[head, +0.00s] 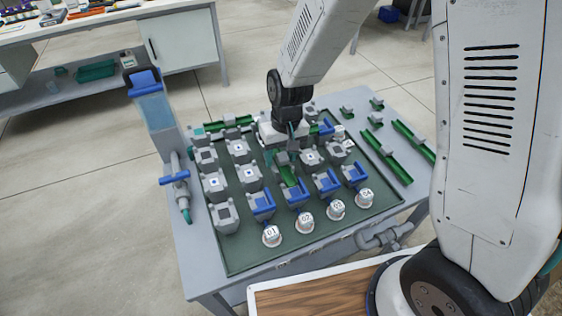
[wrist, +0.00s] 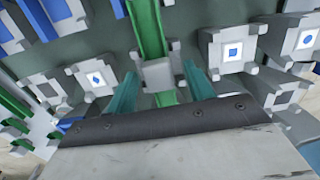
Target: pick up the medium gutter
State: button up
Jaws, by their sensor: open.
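A green gutter with a grey grip block (head: 288,176) lies among the grey blocks of the tray, below my gripper (head: 281,153). In the wrist view the same gutter (wrist: 147,28) runs away from me, and its grey block sits between my two teal fingers (wrist: 159,76). The fingers are apart, one on each side of the block; I cannot tell whether they touch it. Other green gutters lie at the table's right, a shorter one (head: 386,158) and a longer one (head: 414,140). Which one is the medium gutter is not certain from size alone.
The dark green tray (head: 240,262) holds several grey pedestals and blue holders (head: 262,205), close around my gripper. White numbered caps (head: 271,236) stand along its front. A blue-topped column (head: 152,100) rises at the left. Small green pieces (head: 376,104) lie at the back right.

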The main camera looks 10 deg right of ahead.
jog(key=c, duration=1.1)
jog(key=shift+r, duration=0.1)
